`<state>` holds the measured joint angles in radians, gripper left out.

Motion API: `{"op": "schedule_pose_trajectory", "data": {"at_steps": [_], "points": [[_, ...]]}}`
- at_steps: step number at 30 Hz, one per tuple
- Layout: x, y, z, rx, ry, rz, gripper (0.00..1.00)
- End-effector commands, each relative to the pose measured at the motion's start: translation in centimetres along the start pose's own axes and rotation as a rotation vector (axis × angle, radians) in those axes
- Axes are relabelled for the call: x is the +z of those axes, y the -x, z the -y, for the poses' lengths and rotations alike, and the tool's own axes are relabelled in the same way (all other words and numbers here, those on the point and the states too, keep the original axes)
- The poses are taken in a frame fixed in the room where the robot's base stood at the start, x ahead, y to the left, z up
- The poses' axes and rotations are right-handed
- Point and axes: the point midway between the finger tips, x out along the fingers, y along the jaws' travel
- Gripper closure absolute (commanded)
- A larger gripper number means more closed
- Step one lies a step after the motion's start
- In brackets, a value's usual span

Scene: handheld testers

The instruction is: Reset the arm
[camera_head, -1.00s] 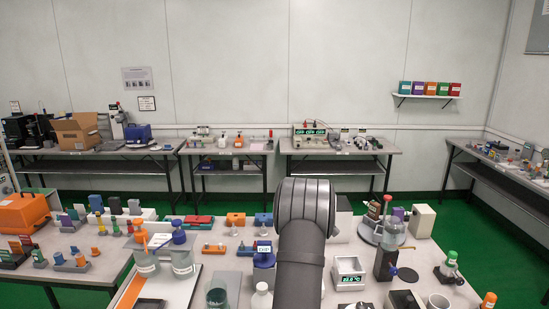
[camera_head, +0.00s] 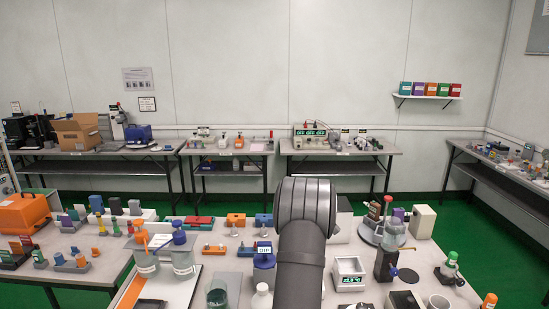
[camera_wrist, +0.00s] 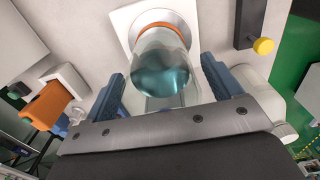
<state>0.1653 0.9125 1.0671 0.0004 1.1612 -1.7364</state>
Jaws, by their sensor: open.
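My gripper (camera_wrist: 163,70) shows in the wrist view with its two blue fingers spread wide apart. A glass vessel with teal liquid (camera_wrist: 160,68) and an orange ring lies in view between the fingers. Clear gaps show on both sides of it, and I see no finger touching it. I cannot tell how far below the fingers it is. In the head view my dark arm rises at the lower middle, and my gripper is hidden there.
The wrist view shows an orange block (camera_wrist: 47,106) at left and a yellow-knobbed dark part (camera_wrist: 263,46) at upper right. In the head view, beakers (camera_head: 184,262), a white display box (camera_head: 348,272) and a clamp device (camera_head: 386,262) crowd the bench around my arm.

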Motion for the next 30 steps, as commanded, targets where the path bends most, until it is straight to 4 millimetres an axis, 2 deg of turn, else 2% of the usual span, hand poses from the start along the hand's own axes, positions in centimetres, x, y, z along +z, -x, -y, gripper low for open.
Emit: {"op": "schedule_pose_trajectory", "data": {"at_steps": [1, 3, 19, 20, 21, 30], "points": [[0.0, -1.1, 0.1, -0.003, 0.0, -0.001, 0.16], [0.0, 0.8, -0.1, 0.006, 0.0, 0.001, 0.16], [0.0, 11.5, -0.1, 0.002, 0.0, 0.001, 0.16], [0.0, 11.5, 0.0, -0.001, 0.0, 0.0, 0.16], [0.0, 10.1, 0.1, -0.007, 0.0, -0.001, 0.16], [0.0, 4.0, 0.1, -0.004, 0.0, -0.001, 0.16]]}}
